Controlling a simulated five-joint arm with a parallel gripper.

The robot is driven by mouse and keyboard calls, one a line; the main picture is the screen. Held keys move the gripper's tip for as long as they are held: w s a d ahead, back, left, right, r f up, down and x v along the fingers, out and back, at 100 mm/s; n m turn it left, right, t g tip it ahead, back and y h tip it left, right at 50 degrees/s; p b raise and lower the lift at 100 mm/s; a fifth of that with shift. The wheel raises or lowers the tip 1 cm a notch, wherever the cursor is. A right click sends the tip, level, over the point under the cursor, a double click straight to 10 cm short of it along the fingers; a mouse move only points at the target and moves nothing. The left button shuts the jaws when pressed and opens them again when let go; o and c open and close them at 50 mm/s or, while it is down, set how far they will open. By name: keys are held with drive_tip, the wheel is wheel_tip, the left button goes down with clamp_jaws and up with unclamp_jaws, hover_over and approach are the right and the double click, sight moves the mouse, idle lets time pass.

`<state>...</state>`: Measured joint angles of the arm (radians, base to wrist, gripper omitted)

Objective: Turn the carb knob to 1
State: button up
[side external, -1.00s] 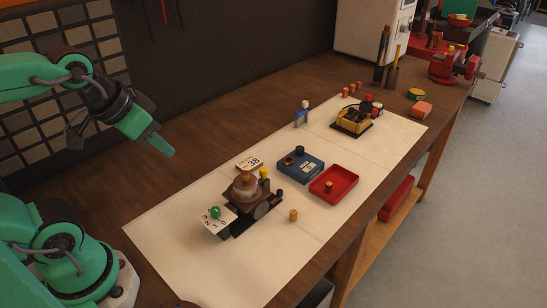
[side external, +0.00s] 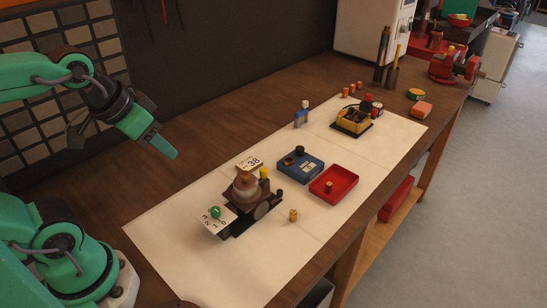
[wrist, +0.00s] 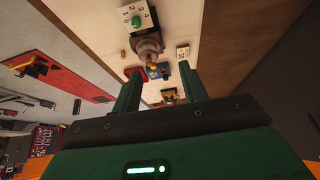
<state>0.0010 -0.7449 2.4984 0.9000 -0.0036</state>
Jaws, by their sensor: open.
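The carb knob (side external: 215,212) is a small green knob on a white number plate (side external: 221,224) at the near end of the brown and grey carburettor (side external: 246,188). The numbers 0 to 3 can be made out beside it. Which number the knob points at is too small to tell. In the wrist view the knob (wrist: 136,21) shows at the top, beyond the fingertips. My gripper (side external: 167,149) is open and empty, in the air to the upper left of the knob and well apart from it. In the wrist view its two green fingers (wrist: 161,76) stand apart.
A white card marked 38 (side external: 249,163), a blue box (side external: 300,166) and a red tray (side external: 334,184) lie beyond the carburettor on the white mat (side external: 165,235). A loose brass piece (side external: 293,215) stands to its right. The mat's near part is clear.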

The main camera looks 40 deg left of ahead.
drive_tip(key=w+f, duration=0.1)
drive_tip(key=n+g, duration=0.3)
drive_tip(key=g, duration=0.3)
hover_over(215, 209)
drive_tip(key=shift+f, duration=5)
drive_tip(key=shift+f, duration=0.1)
drive_tip(key=shift+f, duration=3.75)
clamp_jaws()
